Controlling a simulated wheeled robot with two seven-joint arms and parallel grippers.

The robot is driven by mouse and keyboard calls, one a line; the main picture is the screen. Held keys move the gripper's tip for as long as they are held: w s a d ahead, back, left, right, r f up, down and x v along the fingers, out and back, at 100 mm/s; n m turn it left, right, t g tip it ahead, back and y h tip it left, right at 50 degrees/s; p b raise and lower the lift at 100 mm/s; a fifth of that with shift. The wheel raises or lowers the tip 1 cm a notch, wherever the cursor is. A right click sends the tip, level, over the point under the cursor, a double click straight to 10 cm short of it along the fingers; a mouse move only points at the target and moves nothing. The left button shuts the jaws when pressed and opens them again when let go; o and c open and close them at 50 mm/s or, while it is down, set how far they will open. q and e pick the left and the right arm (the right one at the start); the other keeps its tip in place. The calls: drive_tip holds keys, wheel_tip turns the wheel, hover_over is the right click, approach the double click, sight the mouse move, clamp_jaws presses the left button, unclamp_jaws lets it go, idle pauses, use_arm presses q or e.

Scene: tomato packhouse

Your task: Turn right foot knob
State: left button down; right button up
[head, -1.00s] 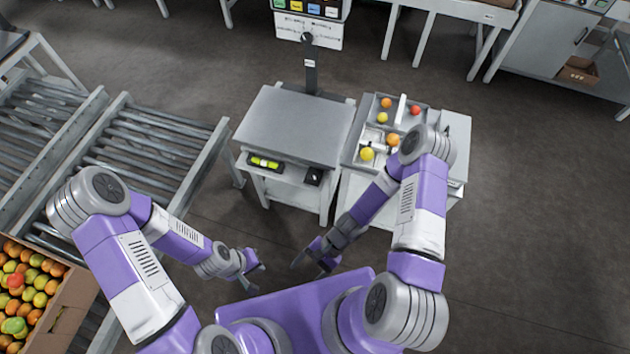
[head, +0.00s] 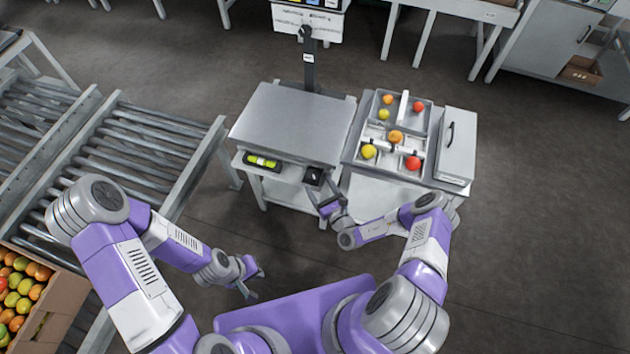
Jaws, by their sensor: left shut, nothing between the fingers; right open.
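A scale with a flat grey plate (head: 290,122) stands in the middle of the head view. At its front right corner is a small dark block (head: 313,176), which looks like the right foot knob; its details are too small to tell. A level with a yellow-green vial (head: 262,161) sits at the front left. My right gripper (head: 322,187) is open, its fingers at the near side of the dark block. I cannot tell whether they touch it. My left gripper (head: 256,284) is shut and empty, low over the floor near my base.
A sectioned tray (head: 432,120) with several tomatoes stands right of the scale, beside a grey lidded box (head: 457,146). A roller conveyor (head: 150,138) is at left, with a carton of tomatoes (head: 62,310) at lower left. The floor in front is open.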

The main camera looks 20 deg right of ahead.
sight(315, 181)
drive_tip(key=shift+b+x, duration=0.4)
drive_tip(key=shift+x, duration=1.55)
